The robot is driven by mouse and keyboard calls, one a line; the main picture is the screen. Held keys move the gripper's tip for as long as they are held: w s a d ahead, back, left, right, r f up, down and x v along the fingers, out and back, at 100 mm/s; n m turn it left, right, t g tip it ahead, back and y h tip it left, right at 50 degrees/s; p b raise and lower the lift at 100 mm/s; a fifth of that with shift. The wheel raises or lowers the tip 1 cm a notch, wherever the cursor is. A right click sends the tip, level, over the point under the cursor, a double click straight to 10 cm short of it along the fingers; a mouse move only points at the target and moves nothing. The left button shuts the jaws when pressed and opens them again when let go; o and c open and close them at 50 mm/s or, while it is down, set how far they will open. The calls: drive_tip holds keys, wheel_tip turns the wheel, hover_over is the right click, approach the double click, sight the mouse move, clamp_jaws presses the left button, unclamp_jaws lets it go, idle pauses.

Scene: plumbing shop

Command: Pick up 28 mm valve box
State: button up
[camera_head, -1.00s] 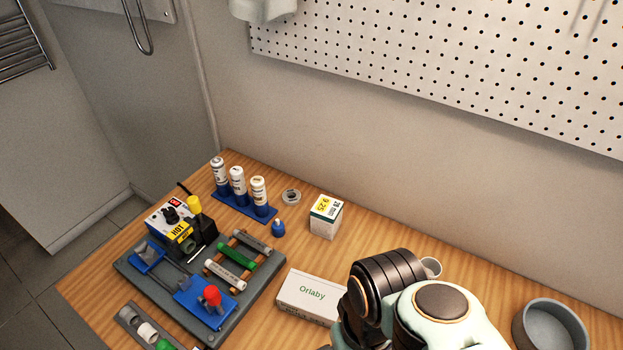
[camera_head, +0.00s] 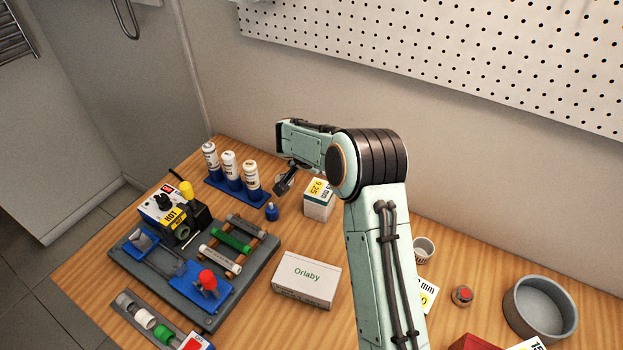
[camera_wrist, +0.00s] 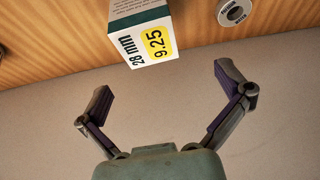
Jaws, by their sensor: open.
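The 28 mm valve box (camera_head: 318,201) is a small white carton with a dark green band and a yellow 9.25 label. It stands upright on the wooden bench behind the Orlaby box. In the wrist view the box (camera_wrist: 142,38) shows its "28 mm" print, beyond my fingertips and roughly centred between them. My gripper (camera_wrist: 162,82) is open and empty, its two fingers spread wide. In the head view my gripper (camera_head: 284,186) hangs just left of the box, partly hidden by my wrist. I see no contact with the box.
A white Orlaby box (camera_head: 307,281) lies in front. A blue rack (camera_head: 232,194) with white tubes and a small blue bottle (camera_head: 271,212) stand to the left. A grey fixture (camera_head: 235,300) fills the front left. A grey bowl (camera_head: 540,307) stands at right. The pegboard wall rises behind.

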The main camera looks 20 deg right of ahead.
sight(321, 195)
drive_tip(key=x, duration=0.3)
drive_tip(key=s+x, duration=0.1)
drive_tip(key=x, duration=0.2)
drive_tip(key=s+x, duration=0.1)
drive_tip(key=x, duration=0.2)
drive_tip(key=shift+f, duration=0.3)
drive_tip(key=shift+w+a, duration=0.1)
drive_tip(key=c, duration=1.2)
